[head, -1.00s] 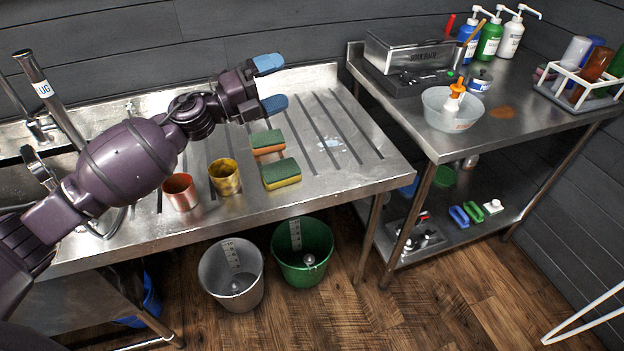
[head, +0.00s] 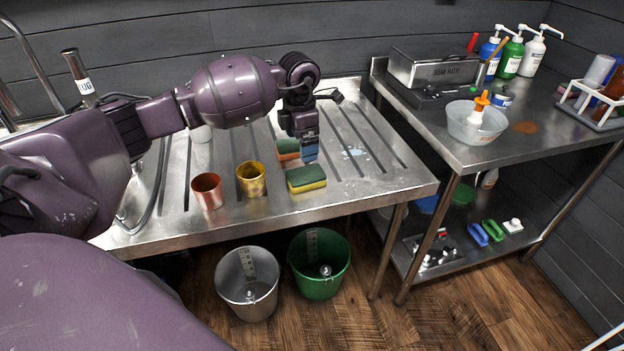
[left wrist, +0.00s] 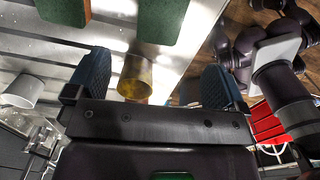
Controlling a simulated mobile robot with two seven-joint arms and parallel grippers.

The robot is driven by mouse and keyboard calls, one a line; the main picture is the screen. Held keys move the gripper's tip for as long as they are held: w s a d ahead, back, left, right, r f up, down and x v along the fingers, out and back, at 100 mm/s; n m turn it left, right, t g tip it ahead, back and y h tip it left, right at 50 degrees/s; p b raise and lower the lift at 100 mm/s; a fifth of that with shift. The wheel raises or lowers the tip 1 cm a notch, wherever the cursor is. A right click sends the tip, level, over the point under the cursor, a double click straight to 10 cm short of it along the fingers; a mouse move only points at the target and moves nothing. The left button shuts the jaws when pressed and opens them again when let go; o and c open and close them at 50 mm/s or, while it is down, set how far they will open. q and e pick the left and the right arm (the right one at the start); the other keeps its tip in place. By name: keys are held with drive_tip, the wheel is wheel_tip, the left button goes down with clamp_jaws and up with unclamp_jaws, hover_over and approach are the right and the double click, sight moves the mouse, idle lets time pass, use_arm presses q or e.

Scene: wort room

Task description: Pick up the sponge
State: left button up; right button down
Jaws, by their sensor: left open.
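Two sponges lie on the steel drainboard (head: 375,185). The rear one is green over orange (head: 287,152), and the front one is green over yellow (head: 307,180). My left gripper (head: 310,150) points down, its blue fingertips just right of the rear sponge and behind the front one; it partly covers the rear sponge. In the left wrist view the gripper (left wrist: 157,80) is open with nothing held between its fingers. A green sponge top (left wrist: 162,18) shows at the top edge there, and another with an orange side (left wrist: 62,10) is at upper left. My right gripper is not seen.
A copper cup (head: 208,191) and a yellow cup (head: 251,179) stand left of the sponges. A grey bucket (head: 248,285) and a green bucket (head: 320,265) are on the floor below.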

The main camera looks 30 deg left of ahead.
sight(301, 175)
use_arm(q)
wheel_tip(301, 175, down, 11)
drive_tip(key=shift+s+r+b, duration=0.1)
drive_tip(key=shift+b, duration=0.3)
drive_tip(key=shift+a, duration=0.1)
drive_tip(key=c, duration=1)
wheel_tip(301, 175, up, 20)
drive_tip(key=p, duration=0.1)
idle(0.4)
